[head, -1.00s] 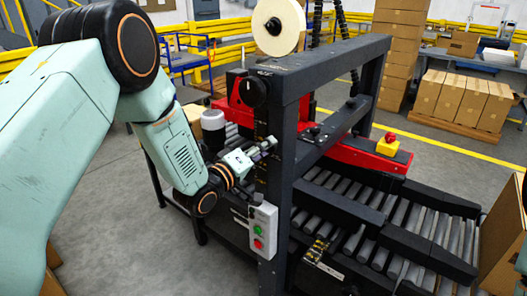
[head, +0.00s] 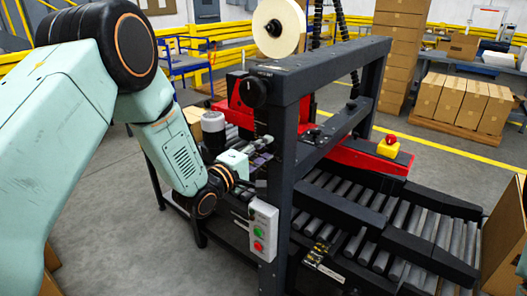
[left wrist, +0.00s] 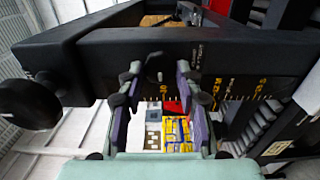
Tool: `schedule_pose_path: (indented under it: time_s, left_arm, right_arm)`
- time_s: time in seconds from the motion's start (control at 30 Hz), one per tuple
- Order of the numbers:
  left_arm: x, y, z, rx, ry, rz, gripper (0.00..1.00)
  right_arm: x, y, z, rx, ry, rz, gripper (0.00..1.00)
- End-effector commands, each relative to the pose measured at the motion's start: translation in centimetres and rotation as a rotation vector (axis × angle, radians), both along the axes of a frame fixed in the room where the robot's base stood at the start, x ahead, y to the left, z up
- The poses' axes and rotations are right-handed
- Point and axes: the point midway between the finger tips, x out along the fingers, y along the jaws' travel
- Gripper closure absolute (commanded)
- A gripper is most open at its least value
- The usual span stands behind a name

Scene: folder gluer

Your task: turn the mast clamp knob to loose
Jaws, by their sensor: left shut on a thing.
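The mast clamp knob (left wrist: 158,67) is a small black knob on the dark frame of the machine. In the left wrist view it stands between the fingertips of my left gripper (left wrist: 159,72). The fingers with purple pads close on it from both sides. In the head view my left gripper (head: 262,150) reaches the near post of the machine, and its fingers and wrist hide the knob. My right gripper is not in view.
A larger black knob (head: 253,92) sits above on the post; it also shows in the left wrist view (left wrist: 28,103). A grey button box (head: 263,228) hangs just below my gripper. A grey-white cylinder (head: 213,130) stands close to my wrist. Roller conveyors (head: 350,215) extend right.

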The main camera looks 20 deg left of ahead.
Motion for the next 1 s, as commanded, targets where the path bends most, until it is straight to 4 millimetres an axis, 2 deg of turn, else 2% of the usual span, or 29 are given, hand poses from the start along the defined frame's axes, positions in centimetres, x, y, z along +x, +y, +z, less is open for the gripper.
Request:
schedule_pose_path:
  time_s: [0.37,0.4,0.6,0.67,1.0]
  left_arm:
    - [0.03,0.09,0.08,-0.006,0.000,0.003,0.97]
    - [0.04,0.09,0.08,-0.006,0.000,0.003,0.64]
    - [0.02,0.06,0.05,-0.005,0.001,0.002,0.47]
    - [0.02,0.05,0.04,-0.005,0.001,0.001,0.43]
    - [-0.32,0.18,-0.02,-0.004,0.003,0.001,0.43]
  right_arm:
    - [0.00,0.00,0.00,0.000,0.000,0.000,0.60]
    - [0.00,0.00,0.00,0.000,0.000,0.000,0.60]
    - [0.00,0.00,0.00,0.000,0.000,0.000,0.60]
    - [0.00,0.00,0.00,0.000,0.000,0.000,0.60]
    - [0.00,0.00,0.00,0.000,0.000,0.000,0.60]
